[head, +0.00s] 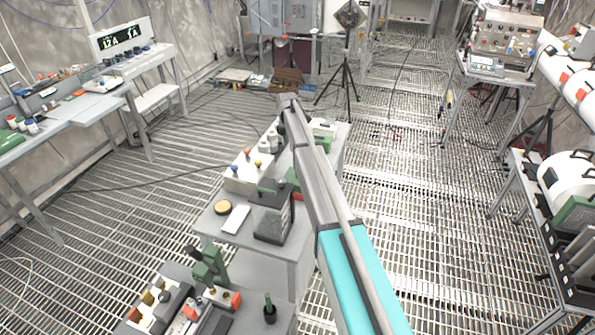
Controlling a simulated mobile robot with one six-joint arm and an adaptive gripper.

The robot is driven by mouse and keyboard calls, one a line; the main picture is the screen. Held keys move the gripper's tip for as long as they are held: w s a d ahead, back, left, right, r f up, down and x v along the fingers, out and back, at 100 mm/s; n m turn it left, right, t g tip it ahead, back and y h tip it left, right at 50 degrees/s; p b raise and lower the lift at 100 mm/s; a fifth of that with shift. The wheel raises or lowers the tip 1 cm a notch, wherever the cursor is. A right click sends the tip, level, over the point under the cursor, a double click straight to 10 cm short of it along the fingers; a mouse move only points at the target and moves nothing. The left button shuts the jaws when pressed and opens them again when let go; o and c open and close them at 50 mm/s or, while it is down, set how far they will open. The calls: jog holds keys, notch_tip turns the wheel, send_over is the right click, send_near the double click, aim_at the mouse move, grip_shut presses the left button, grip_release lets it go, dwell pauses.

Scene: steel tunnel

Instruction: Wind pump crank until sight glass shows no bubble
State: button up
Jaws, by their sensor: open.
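My arm crosses the middle of the head view, from a teal link at the bottom to a grey link ending above the bench; my gripper does not show. A grey bench (268,257) stands below and left of the arm. On it is a dark box with a green top part (272,218). A green upright device (209,267) stands on the nearer bench. I cannot tell which of these, if any, is the pump. No crank or sight glass can be made out clearly at this size, nor any bubble. The arm hides part of the bench.
A light box with coloured knobs (246,172), a yellow disc (223,207) and a white block (236,219) share the bench. A black tripod (344,84) stands behind. Side tables line both walls. Grated floor (425,210) is open to the right.

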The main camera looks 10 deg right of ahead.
jog(key=shift+r+p, duration=2.05)
jog(key=shift+r, duration=0.35)
jog(key=s+f+m+b, duration=0.2)
jog(key=s+m, duration=0.2)
jog(key=s, duration=0.5)
jog(key=s+f+m+b, duration=0.3)
jog(key=s+m, duration=0.2)
jog(key=s, duration=0.5)
jog(key=shift+s+m, duration=0.25)
jog(key=shift+m, duration=0.05)
